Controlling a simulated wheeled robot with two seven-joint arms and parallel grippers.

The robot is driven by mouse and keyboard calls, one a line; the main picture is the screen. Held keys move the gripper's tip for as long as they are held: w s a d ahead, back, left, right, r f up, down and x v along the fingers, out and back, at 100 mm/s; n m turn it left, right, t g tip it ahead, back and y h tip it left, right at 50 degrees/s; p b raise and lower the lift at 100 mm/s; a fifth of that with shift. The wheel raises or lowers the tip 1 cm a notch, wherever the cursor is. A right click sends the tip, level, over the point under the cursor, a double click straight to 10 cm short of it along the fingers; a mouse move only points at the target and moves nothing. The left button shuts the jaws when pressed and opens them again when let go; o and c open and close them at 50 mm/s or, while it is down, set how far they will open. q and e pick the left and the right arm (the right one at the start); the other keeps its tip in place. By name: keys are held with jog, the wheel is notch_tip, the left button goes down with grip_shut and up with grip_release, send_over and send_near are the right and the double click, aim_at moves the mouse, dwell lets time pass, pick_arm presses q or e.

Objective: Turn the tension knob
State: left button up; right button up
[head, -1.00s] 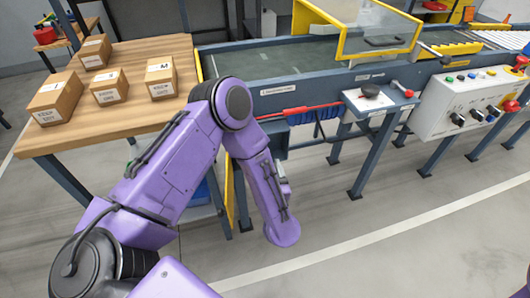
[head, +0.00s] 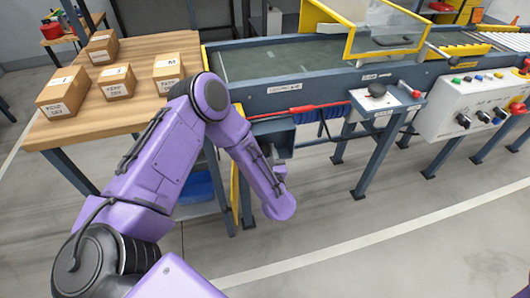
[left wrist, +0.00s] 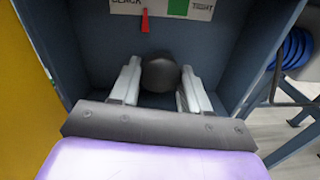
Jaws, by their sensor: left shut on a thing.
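The tension knob (left wrist: 161,74) is a dark round knob inside a blue-grey recessed box (left wrist: 78,50) in the left wrist view. A label above it reads SLACK at the left and TIGHT (left wrist: 201,8) at the right, beside a green patch. A red pointer (left wrist: 145,20) stands near the SLACK end. My left gripper (left wrist: 159,88) is shut on the knob, one grey finger on each side. In the head view my purple left arm reaches to the box under the conveyor's near end, and the knob is hidden. My right gripper is out of view.
A wooden table (head: 130,117) with several cartons is at the left. The conveyor (head: 285,62) runs right, with a black knob on a small plate (head: 377,90) and a control panel (head: 470,107). A yellow post (left wrist: 25,100) stands close left of the box.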

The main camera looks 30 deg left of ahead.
pick_arm(q)
jog(key=shift+m, duration=0.3)
jog(key=m+p, duration=0.1)
jog(key=m, duration=0.1)
jog(key=shift+r+m, duration=0.1)
jog(key=shift+m, duration=0.2)
jog(key=m+p, duration=0.1)
jog(key=m, duration=0.3)
jog(key=shift+s+a+r+g, duration=0.1)
jog(key=shift+g, duration=0.3)
jog(key=m+p, duration=0.2)
jog(key=m, duration=0.4)
jog(key=shift+a, duration=0.1)
jog(key=shift+m, duration=0.3)
jog(key=o, duration=1)
jog(key=shift+o, duration=0.2)
jog(key=shift+d, duration=0.25)
